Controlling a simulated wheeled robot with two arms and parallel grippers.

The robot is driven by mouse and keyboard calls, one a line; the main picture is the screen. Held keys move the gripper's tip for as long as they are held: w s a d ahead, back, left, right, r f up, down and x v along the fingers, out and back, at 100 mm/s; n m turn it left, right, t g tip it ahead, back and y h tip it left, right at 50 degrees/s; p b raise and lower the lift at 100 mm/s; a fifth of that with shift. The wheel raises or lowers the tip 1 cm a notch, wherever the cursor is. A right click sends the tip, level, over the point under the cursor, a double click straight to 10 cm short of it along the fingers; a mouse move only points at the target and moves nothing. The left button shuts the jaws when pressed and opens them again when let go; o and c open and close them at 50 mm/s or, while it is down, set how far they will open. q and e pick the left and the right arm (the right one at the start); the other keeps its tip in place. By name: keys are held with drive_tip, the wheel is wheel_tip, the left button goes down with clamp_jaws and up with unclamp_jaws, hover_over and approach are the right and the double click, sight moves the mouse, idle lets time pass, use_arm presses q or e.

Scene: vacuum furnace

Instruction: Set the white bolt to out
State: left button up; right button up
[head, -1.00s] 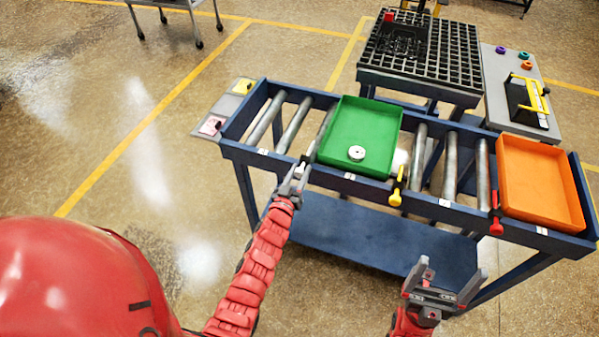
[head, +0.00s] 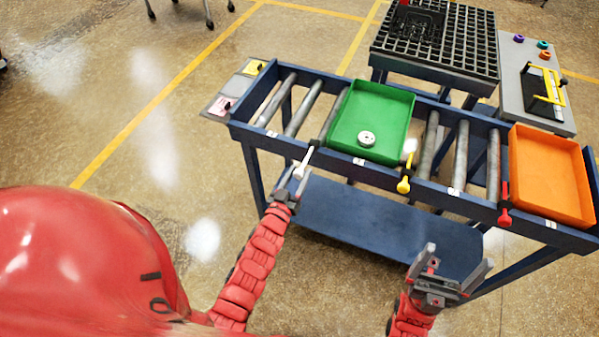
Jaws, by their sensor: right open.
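The white bolt (head: 303,163) is on the front rail of the blue roller table, left of the green tray. Its white handle slants down and left from the rail. My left gripper (head: 292,181) is just below the handle. Its fingers look apart, and the handle's lower end is close to the fingertips; I cannot tell whether they touch. My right gripper (head: 456,262) is open and empty, in front of the table's right part.
A green tray (head: 388,100) holding a white round part (head: 366,138) and an orange tray (head: 545,165) stand on the rollers. A yellow bolt (head: 404,184) and a red bolt (head: 505,216) hang on the front rail. A lower shelf (head: 370,222) lies beneath.

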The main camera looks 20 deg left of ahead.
use_arm(q)
drive_tip(key=shift+o, duration=1.3)
drive_tip(key=shift+s+r, duration=0.1)
drive_tip(key=shift+r, duration=0.05)
drive_tip(key=shift+s+f, duration=0.2)
drive_tip(key=shift+s, duration=0.1)
drive_tip(key=s+b, duration=0.4)
drive_tip(key=s, duration=1.2)
drive_tip(key=shift+s+a+r, duration=0.2)
drive_tip(key=shift+s+a, duration=0.05)
drive_tip(key=shift+s, duration=0.15)
